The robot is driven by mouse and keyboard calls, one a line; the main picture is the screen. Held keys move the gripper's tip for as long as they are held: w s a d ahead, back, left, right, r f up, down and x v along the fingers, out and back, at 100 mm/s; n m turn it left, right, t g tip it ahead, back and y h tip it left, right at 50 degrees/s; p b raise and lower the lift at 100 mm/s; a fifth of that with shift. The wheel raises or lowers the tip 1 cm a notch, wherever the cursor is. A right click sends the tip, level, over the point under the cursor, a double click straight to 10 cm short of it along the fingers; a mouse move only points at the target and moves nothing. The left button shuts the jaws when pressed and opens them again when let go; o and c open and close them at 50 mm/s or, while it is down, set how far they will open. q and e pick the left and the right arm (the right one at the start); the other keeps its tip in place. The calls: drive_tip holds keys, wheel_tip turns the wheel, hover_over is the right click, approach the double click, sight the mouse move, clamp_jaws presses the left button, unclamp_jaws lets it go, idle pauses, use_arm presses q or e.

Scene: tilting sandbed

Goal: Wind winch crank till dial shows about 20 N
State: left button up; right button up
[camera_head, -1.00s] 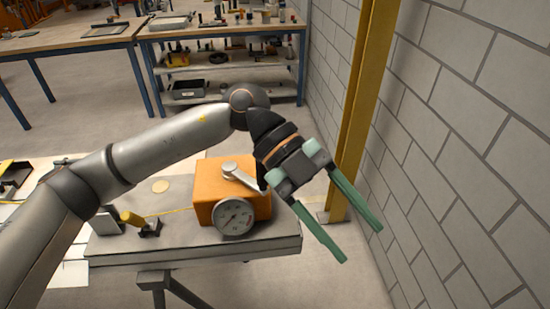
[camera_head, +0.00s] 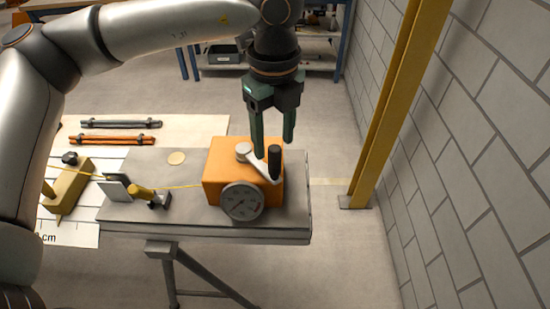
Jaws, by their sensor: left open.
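The orange winch box (camera_head: 220,188) stands on a grey bench top (camera_head: 185,213). Its silver crank arm (camera_head: 258,166) lies across the top, with a black upright handle (camera_head: 274,163) at its right end. The round dial (camera_head: 242,202) is on the front of the box; its reading is too small to tell. My left gripper (camera_head: 273,150) points down with its green fingers apart, at the crank handle. I cannot tell whether the handle lies between the fingers or just in front of them. My right gripper is not in view.
A yellow line runs left from the winch past a yellow-topped fitting (camera_head: 145,194) to an upright plate (camera_head: 115,188). A yellow post (camera_head: 400,115) and a block wall (camera_head: 480,150) stand to the right. Black and orange bars (camera_head: 110,139) lie at the left.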

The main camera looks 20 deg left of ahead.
sight(274, 163)
use_arm(q)
wheel_tip(274, 163, down, 7)
drive_tip(key=shift+r+p, duration=0.2)
drive_tip(key=shift+p, duration=0.15)
clamp_jaws()
idle(0.3)
idle(1.0)
